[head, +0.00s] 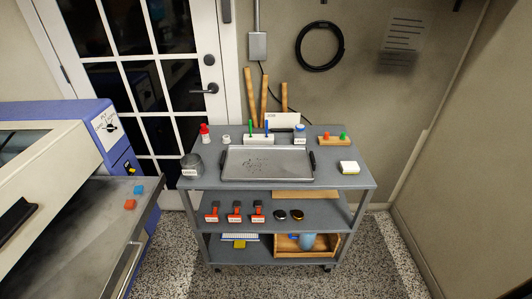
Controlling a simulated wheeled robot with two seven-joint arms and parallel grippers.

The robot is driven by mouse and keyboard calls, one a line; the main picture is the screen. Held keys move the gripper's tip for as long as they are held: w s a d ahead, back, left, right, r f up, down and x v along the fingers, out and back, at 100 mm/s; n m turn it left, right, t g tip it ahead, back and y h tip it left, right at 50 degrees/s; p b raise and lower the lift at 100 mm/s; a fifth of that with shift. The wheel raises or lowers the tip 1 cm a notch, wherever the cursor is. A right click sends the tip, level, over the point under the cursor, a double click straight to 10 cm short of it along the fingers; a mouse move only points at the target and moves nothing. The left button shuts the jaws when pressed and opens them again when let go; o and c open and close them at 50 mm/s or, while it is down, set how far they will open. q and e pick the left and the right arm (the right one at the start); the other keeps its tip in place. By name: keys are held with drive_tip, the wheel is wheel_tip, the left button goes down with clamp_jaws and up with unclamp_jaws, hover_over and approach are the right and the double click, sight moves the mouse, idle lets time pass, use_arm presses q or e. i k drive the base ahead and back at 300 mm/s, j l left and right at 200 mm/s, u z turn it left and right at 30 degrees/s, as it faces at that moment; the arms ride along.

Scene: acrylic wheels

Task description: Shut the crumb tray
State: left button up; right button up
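A blue and cream machine (100,122) stands at the left, partly cut off by the picture edge. A wide grey metal tray (88,228), which looks like the crumb tray, sticks out of its front below the sloped lid (50,165). The tray is open toward the right, with a pale handle bar (128,268) along its front. A blue piece (138,189) and an orange-red piece (129,204) lie on it near the back. Neither of my grippers is in view.
A grey cart (330,178) stands right of the tray, with a gap of speckled floor (175,255) between. Stamps (235,212) and a wooden crate (330,247) sit below.

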sight(84, 253)
drive_tip(key=u, duration=0.4)
drive_tip(key=j+u, duration=0.1)
drive_tip(key=u, duration=0.65)
drive_tip(key=i+u, duration=0.1)
drive_tip(key=u, duration=0.25)
